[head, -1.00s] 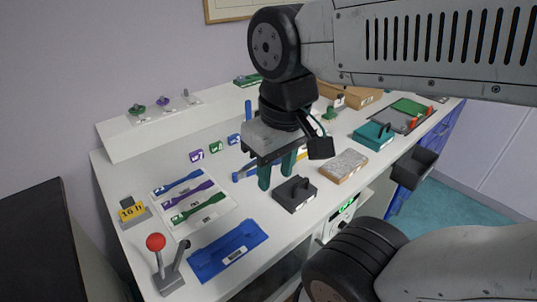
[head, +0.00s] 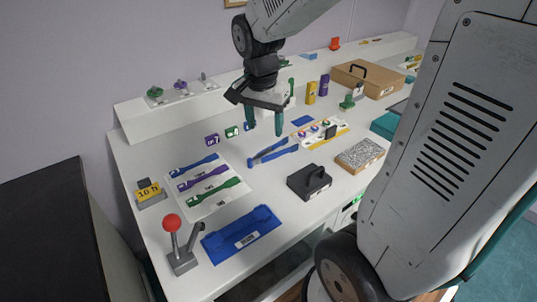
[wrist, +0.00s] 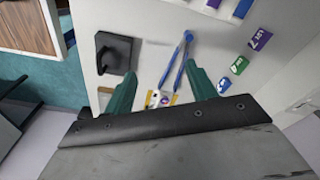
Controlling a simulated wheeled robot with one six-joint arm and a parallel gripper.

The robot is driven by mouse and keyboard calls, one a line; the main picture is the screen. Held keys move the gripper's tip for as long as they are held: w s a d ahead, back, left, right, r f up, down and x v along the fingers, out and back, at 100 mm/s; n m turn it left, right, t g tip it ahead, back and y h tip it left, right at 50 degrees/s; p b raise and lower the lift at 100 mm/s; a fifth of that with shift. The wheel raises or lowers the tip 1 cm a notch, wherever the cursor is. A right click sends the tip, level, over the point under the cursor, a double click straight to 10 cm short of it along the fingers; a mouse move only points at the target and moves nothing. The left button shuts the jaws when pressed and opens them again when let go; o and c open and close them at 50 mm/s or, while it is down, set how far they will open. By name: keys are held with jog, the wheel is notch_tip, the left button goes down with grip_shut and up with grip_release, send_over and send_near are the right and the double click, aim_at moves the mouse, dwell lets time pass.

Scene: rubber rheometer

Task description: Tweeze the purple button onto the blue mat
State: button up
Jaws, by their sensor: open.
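A white and yellow card (head: 338,131) with several small coloured buttons lies mid-table in the head view; they are too small to tell the purple one surely. The card is partly hidden behind my fingers in the wrist view (wrist: 152,98). Blue tweezers (head: 272,153) lie open in a V left of the card; they also show in the wrist view (wrist: 178,62). A small flat blue mat (head: 302,121) lies just behind the card. My gripper (head: 265,128) is open and empty above the table, near the tweezers and card; its two green fingers are spread in the wrist view (wrist: 160,90).
A black handled block (head: 309,182) and a speckled block (head: 360,155) stand in front of the card. A large blue dumbbell-shaped plate (head: 240,236) and a red-knobbed lever (head: 178,245) are at the near left. Upright purple (head: 212,140) and green tags stand behind the tweezers.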

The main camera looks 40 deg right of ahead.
aim_at(266, 151)
jog(key=w+d+f+m, duration=0.4)
jog(key=w+f+m, duration=0.1)
jog(key=w+f, duration=0.1)
jog(key=shift+w+d+f, duration=0.2)
jog(key=shift+w+f, duration=0.15)
jog(key=shift+f, duration=0.2)
jog(key=shift+f, duration=0.15)
jog(key=shift+d+f, duration=0.15)
jog(key=shift+f, duration=1.3)
jog(key=shift+d+f, duration=0.15)
jog(key=shift+f, duration=1.3)
jog(key=shift+d+f, duration=0.15)
jog(key=shift+f, duration=1.3)
jog(key=c, duration=0.7)
notch_tip(266, 151, up, 12)
jog(key=shift+r, duration=0.1)
